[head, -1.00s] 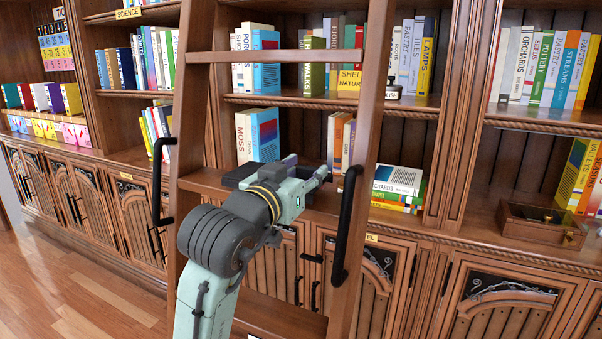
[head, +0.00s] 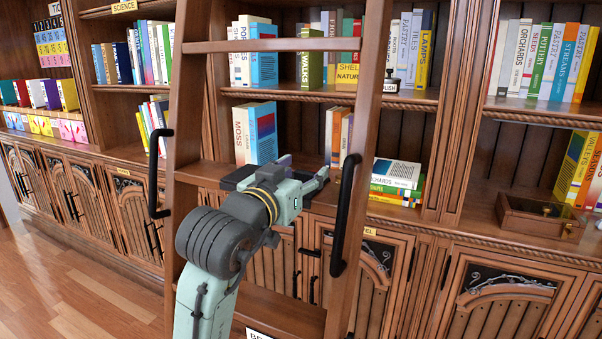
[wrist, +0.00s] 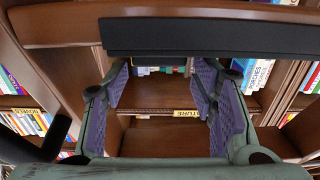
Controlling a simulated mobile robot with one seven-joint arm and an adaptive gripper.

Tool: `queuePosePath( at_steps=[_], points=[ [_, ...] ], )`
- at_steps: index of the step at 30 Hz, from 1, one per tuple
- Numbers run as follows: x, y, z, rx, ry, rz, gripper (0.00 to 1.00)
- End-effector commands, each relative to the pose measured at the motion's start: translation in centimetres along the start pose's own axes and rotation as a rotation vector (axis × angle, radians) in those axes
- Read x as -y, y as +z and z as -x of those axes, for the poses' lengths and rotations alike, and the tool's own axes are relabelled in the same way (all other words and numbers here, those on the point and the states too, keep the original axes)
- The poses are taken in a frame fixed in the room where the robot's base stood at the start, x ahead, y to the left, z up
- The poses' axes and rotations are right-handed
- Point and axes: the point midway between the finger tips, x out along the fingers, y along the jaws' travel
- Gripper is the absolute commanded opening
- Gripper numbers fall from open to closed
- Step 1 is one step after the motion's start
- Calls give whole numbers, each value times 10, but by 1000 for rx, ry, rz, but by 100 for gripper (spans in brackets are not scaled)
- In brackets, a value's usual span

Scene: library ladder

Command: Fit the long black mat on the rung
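The long black mat (wrist: 215,37) shows at the top of the wrist view as a straight dark bar. It lies against the lower edge of a brown wooden rung (wrist: 55,25), running out of frame to the right. I cannot tell how firmly it sits there. My gripper (wrist: 160,72) is open, its two purple-padded fingers wide apart just below the mat, with nothing between them. In the head view my gripper (head: 312,184) is between the ladder's side rails. A dark slab beside it is partly hidden by my arm, and I cannot tell whether it is the mat.
The ladder's right rail (head: 369,120) and black handrails (head: 345,215) (head: 157,180) stand close to my arm. An upper rung (head: 270,45) crosses above. Bookshelves with books (head: 255,132) and a wooden box (head: 540,217) are behind. Open floor (head: 70,290) lies at left.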

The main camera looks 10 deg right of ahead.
Motion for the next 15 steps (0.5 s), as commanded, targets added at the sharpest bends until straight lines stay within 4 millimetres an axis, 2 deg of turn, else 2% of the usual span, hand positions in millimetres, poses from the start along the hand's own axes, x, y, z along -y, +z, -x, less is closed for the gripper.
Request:
queuePosePath(
  at_steps=[4, 15],
  points=[
    [0, 0, 0, -1, 0, -1, 64],
    [0, -1, 4, -2, -1, 0, 64]
  ],
)
